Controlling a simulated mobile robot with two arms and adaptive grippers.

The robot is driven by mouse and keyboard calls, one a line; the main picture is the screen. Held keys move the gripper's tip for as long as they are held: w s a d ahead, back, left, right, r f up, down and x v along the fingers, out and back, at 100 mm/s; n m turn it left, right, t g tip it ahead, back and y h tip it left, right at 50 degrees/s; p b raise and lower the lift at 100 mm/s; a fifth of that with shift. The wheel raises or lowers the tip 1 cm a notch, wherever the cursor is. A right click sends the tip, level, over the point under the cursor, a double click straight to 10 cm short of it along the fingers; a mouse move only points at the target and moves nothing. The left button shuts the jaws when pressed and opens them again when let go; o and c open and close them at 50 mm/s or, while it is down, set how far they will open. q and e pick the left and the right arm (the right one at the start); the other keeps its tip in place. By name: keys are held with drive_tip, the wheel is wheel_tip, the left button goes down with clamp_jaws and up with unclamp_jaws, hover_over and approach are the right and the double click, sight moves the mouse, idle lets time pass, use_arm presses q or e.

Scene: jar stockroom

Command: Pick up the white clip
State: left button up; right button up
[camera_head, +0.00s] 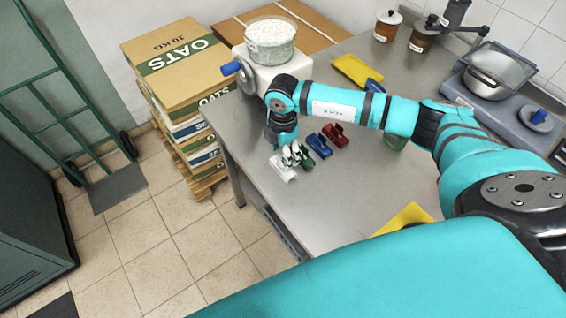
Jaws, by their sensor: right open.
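The white clip (283,170) lies on the steel table near its left edge, at the left end of a short row of clips. My right gripper (294,157) hangs from my turquoise right arm just above and behind the white clip, at the side of the green clip (307,160). Its fingers are open and partly overlap the clips in the picture. I cannot tell whether they touch any clip. My left gripper is not in view.
A blue clip (320,147) and a red clip (335,134) continue the row to the right. Stacked oats boxes (175,60) stand left of the table (245,120). The front table surface is mostly bare.

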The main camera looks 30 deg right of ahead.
sight(276, 162)
wheel_tip(276, 162, down, 4)
drive_tip(key=shift+w+d+r+p, duration=0.1)
drive_tip(key=shift+w+d+p, duration=0.05)
drive_tip(key=shift+p, duration=0.4)
drive_tip(key=shift+f, duration=0.25)
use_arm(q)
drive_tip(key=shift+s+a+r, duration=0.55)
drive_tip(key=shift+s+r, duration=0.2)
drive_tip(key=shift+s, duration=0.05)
use_arm(e)
drive_tip(key=c, duration=0.9)
